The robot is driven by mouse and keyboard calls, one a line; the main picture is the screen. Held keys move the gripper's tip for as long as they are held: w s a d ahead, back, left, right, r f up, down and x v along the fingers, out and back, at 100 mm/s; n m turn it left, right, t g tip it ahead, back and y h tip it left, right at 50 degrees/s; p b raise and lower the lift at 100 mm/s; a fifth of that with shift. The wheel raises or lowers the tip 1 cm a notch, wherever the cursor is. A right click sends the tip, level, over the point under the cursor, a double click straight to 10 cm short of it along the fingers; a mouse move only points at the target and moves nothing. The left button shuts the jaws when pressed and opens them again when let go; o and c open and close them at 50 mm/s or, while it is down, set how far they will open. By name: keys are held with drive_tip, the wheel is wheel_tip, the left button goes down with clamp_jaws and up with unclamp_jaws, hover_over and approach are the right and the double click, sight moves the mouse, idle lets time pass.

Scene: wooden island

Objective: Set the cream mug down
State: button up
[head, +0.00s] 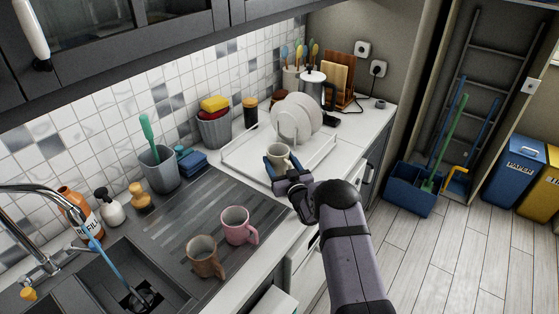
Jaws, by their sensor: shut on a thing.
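The cream mug (279,155) is in the head view, near the middle, at the front side of the white dish rack. My gripper (279,170) is shut on it, with blue finger parts around its lower side. The mug looks roughly upright. Its base is hidden by my gripper, so I cannot tell whether it touches the rack or counter below.
A pink mug (237,226) and a brown mug (205,257) stand on the grey drainboard (165,218). The dish rack (240,158) holds white plates (303,115) behind the cream mug. A sink (128,270) lies at lower left. The drainboard's upper part is clear.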

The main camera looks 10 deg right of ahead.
drive_tip(key=shift+f+b, duration=0.2)
drive_tip(key=shift+b, duration=0.15)
drive_tip(key=shift+s+f+b, duration=0.25)
drive_tip(key=shift+f+b, duration=0.2)
drive_tip(key=shift+b, duration=0.05)
drive_tip(key=o, duration=1.3)
drive_tip(key=shift+f, duration=0.2)
drive_tip(key=shift+r, duration=0.1)
drive_tip(key=shift+r+p, duration=0.35)
drive_tip(key=shift+p, duration=0.45)
drive_tip(key=s+d+b, duration=0.2)
drive_tip(key=s+b, duration=0.1)
drive_tip(key=s, duration=0.8)
drive_tip(key=shift+s+d+r, duration=0.15)
drive_tip(key=shift+s+r, duration=0.05)
drive_tip(key=shift+r, duration=0.25)
